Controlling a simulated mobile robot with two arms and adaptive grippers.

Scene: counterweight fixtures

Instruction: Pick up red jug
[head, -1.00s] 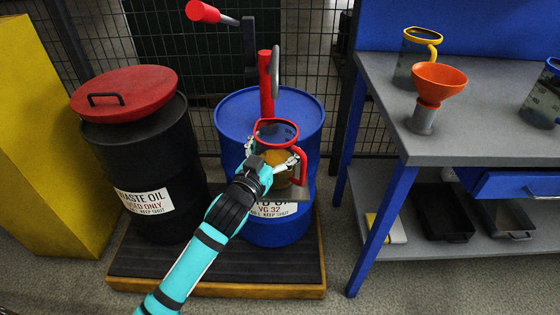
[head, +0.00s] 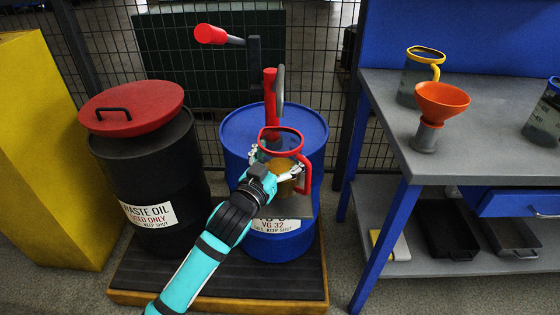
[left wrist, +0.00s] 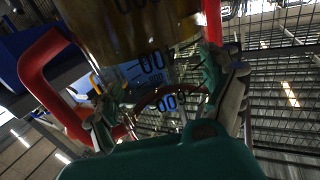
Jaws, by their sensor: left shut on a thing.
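The red jug (head: 289,140) has a red rim, a red handle on its right and a clear body with amber liquid. It is upright in front of the blue drum (head: 309,123), above a small grey platform. My left gripper (head: 274,167) has its fingers on both sides of the jug and is shut on it. In the left wrist view the jug's clear body with dark markings (left wrist: 150,30) fills the upper middle, between the fingers of my left gripper (left wrist: 170,100). The red handle (left wrist: 45,85) shows at left. My right gripper is not in view.
A red-handled pump (head: 270,95) stands on the blue drum behind the jug. A black waste oil drum (head: 150,180) with a red lid stands at left. A grey workbench (head: 385,110) at right holds an orange funnel (head: 441,100) and a yellow-handled jug (head: 412,78).

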